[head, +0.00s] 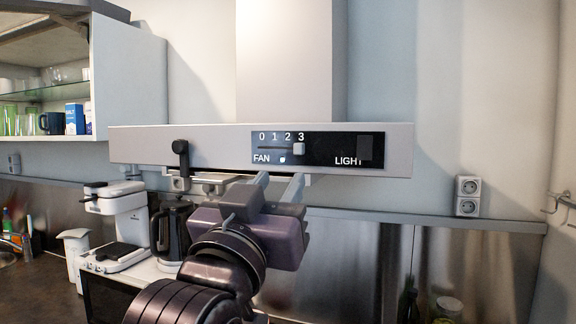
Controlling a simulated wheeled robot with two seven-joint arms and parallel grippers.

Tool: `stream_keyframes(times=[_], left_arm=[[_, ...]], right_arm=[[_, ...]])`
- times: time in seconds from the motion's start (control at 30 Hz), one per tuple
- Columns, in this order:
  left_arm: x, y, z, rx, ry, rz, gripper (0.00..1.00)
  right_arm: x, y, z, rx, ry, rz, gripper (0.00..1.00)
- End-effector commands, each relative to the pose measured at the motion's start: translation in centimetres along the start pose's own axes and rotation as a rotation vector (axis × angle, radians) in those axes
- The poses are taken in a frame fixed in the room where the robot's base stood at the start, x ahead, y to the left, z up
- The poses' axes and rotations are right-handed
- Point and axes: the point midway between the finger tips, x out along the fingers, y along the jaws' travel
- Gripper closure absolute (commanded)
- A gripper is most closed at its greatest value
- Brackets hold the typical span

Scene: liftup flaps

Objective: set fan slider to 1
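The range hood (215,148) has a black control panel (325,147) on its front, with a FAN scale marked 0, 1, 2, 3 and a LIGHT switch (365,148) at the right. The pale fan slider knob (299,148) sits at the right end of its slot, under the 3. My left gripper (280,179) is just below the panel, its two fingers pointing up and spread apart with nothing between them. The right fingertip is below the knob and appears apart from it. My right gripper is not in view.
A dark handle-like piece (180,152) shows at the hood's left front. Below left are a white coffee machine (121,212) and a dark kettle (173,232). An open wall cabinet (128,92) hangs at the left. The space right of the hood is clear.

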Motion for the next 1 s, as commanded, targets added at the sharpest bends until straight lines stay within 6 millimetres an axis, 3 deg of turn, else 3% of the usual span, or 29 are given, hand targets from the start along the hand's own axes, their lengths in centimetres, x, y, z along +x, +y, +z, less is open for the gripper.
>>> stream_keyframes(times=[0.13,0.4,0.6,0.93,1.0], left_arm=[[0.8,0.3,-1.1,0.001,0.018,0.004,0.65],[5.2,0.3,-1.3,0.001,0.014,0.004,0.65],[7.3,0.3,-1.1,0.002,0.015,0.004,0.65],[7.7,0.3,-0.8,0.001,0.017,0.005,0.65],[7.6,0.3,-0.8,0.001,0.017,0.005,0.73]], right_arm=[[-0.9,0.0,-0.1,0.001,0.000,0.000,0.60],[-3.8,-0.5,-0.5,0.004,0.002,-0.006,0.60],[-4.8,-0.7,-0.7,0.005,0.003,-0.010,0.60],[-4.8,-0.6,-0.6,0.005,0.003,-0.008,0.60],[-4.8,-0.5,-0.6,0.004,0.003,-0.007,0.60]])
